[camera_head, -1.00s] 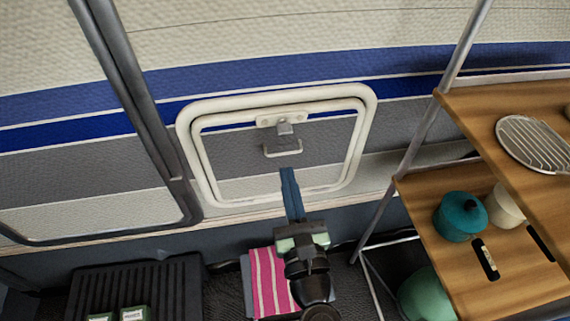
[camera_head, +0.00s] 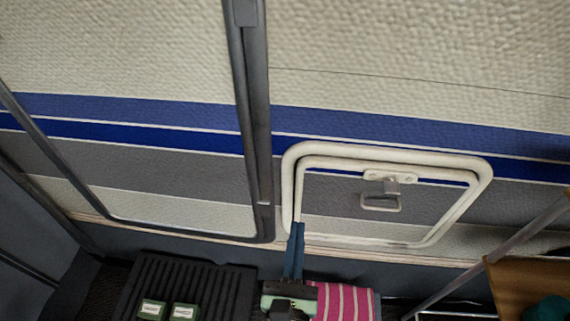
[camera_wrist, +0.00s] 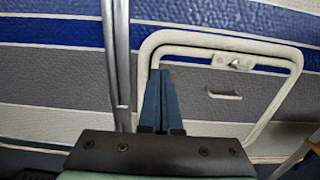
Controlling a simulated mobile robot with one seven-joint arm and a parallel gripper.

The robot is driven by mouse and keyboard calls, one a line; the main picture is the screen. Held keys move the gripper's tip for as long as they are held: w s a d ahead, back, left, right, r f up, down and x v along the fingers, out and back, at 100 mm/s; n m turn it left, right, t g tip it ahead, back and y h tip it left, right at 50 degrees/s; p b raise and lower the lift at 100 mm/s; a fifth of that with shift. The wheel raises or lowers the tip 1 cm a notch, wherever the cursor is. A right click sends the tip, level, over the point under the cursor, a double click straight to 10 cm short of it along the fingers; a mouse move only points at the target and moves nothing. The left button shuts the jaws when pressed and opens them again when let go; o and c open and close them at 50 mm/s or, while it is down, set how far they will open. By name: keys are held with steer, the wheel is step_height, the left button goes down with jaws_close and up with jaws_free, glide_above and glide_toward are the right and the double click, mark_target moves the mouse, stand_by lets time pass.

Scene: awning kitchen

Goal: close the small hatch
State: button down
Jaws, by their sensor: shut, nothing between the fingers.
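The small hatch (camera_head: 330,205) is a panel in a rounded white frame, set in the striped wall. It has a latch (camera_head: 388,185) at its top and a pale handle (camera_head: 380,203) below that. The panel sits close to its frame; I cannot tell whether it is fully flush. My gripper (camera_head: 297,226) is shut and empty, its blue fingers pointing up at the hatch's lower left corner. In the wrist view the hatch (camera_wrist: 195,95) lies behind and right of my fingertips (camera_wrist: 161,72). Contact cannot be told.
A dark metal pole (camera_head: 250,120) and a large dark-framed panel (camera_head: 180,214) stand left of the hatch. Below are a black ribbed box (camera_head: 205,283) with green-and-white packets (camera_head: 152,309) and a pink striped towel (camera_head: 340,303). A wooden shelf (camera_head: 520,275) stands at right.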

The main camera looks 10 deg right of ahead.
steer(key=p, duration=0.2)
glide_toward(307, 154)
steer(key=x, duration=0.3)
steer(key=f+x, duration=0.1)
steer(key=x, duration=0.1)
steer(key=shift+w, duration=0.1)
steer(key=shift+r, duration=0.1)
steer(key=shift+r+x, duration=0.25)
steer(key=shift+x, duration=0.8)
steer(key=shift+r, duration=0.2)
steer(key=shift+f, duration=0.1)
